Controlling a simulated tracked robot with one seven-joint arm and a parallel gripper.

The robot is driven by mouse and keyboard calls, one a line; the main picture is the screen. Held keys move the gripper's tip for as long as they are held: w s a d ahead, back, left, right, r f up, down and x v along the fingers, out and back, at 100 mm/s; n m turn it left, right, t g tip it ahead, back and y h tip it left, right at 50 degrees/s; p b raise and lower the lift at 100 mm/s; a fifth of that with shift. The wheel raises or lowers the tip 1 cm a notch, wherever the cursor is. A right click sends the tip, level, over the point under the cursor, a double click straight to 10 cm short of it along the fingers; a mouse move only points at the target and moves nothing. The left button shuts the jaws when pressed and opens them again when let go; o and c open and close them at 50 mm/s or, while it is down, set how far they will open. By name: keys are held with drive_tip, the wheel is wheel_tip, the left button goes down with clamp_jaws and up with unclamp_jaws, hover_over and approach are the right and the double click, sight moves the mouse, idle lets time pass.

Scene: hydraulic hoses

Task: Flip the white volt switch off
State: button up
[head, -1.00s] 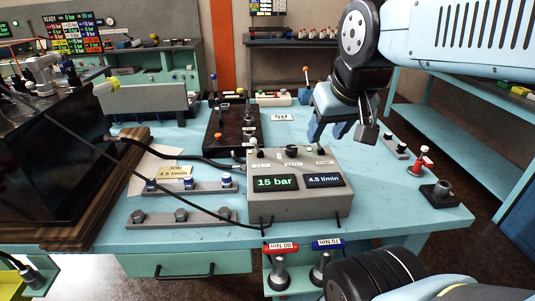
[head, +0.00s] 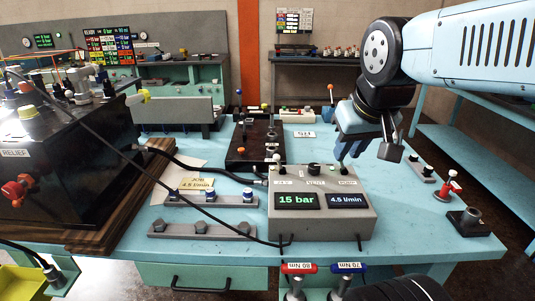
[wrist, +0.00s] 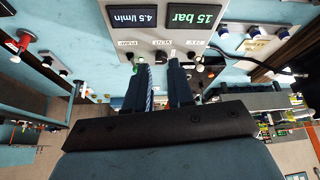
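The grey control box (head: 350,226) stands on the blue bench, with its displays reading 15 bar and 4.5 l/min. On its top, a small light-tipped switch (head: 284,170) sits at the left end, a black knob (head: 314,169) in the middle and another switch (head: 344,170) at the right. In the wrist view the box is upside down, and the white switch (wrist: 198,59) is beside the 24 V label. Which way it is tipped is too small to tell. My gripper (head: 356,153) is above and behind the box's right side. Its fingers (wrist: 160,78) are apart, with nothing held.
A dark manifold block (head: 245,158) stands behind the box. Black hoses run in from the left to the box. A rail with blue caps (head: 211,197) lies left, and a red valve (head: 452,185) stands right.

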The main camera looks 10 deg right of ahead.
drive_tip(key=w+a+n+g, duration=0.1)
drive_tip(key=w+a+n, duration=0.1)
drive_tip(key=w+a, duration=0.1)
drive_tip(key=w+a+n+g+h, duration=0.1)
drive_tip(key=w+a+n, duration=0.2)
drive_tip(key=w+a, duration=0.1)
drive_tip(key=shift+w+a+f+h, duration=0.15)
drive_tip(key=shift+w+a+h, duration=0.15)
drive_tip(key=shift+w, duration=0.25)
clamp_jaws()
drive_tip(key=w+a+f+n+h, duration=0.1)
drive_tip(key=w+a+n, duration=0.3)
drive_tip(key=a, duration=0.6)
drive_tip(key=shift+w+f+h, duration=0.4)
drive_tip(key=shift+w+f, duration=0.2)
drive_tip(key=shift+a, duration=0.1)
